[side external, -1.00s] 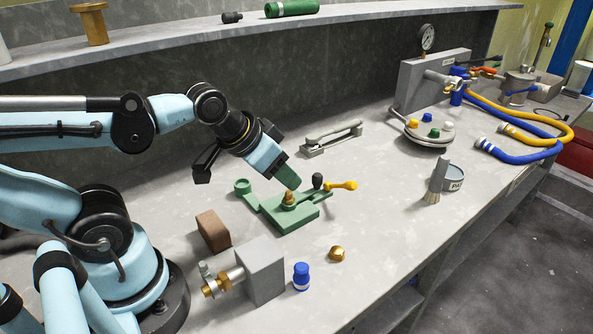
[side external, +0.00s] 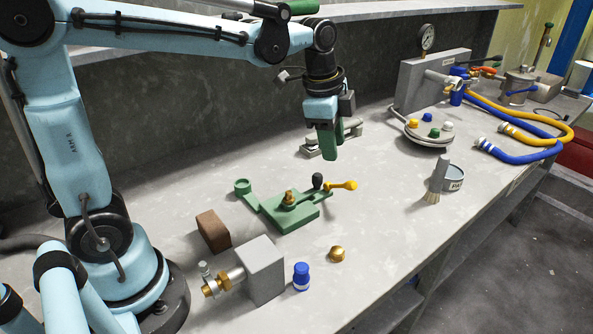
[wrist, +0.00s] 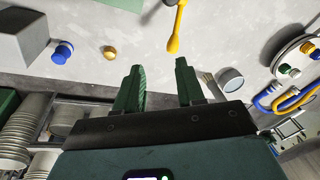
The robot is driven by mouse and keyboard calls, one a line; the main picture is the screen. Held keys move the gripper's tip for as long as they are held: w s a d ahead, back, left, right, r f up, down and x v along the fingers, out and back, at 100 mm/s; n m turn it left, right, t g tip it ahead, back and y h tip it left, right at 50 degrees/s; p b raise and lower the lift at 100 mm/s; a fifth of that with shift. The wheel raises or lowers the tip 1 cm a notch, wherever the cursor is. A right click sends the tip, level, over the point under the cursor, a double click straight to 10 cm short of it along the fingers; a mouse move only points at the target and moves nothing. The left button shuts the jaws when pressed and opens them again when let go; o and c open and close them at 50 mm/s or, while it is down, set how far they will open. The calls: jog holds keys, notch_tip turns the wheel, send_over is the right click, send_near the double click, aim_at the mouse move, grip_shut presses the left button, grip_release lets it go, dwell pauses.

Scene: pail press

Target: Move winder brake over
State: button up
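A green fixture (side external: 298,216) with a brass nut, a black knob (side external: 318,181) and a lever with a yellow handle (side external: 342,185) sits on the grey bench. It looks like the winder, with the yellow handle probably its brake. The handle (wrist: 176,30) also shows at the top of the wrist view. My gripper (side external: 329,152) hangs above the bench, up and slightly behind the handle, with nothing between its fingers. In the wrist view my gripper's green fingers (wrist: 158,75) stand apart, clear of the handle. Most of the fixture is out of that view.
A brush and tin (side external: 447,178) stand right. Bench between handle and brush is clear.

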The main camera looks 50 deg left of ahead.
jog(key=w+m, duration=0.1)
jog(key=w+f+m+g, duration=0.1)
jog(key=w+m, duration=0.1)
jog(key=w+f+m+g, duration=0.1)
jog(key=w+m, duration=0.1)
jog(key=shift+d+f, duration=0.2)
jog(key=shift+d, duration=0.1)
jog(key=shift+w+f+m, duration=0.3)
jog(key=shift+m, duration=0.3)
jog(key=f, duration=0.7)
jog(key=shift+d+f, duration=0.15)
jog(key=shift+d, duration=0.1)
jog(key=shift+f, duration=0.3)
jog(key=shift+c, duration=0.4)
jog(key=shift+r, duration=0.1)
jog(key=c, duration=0.5)
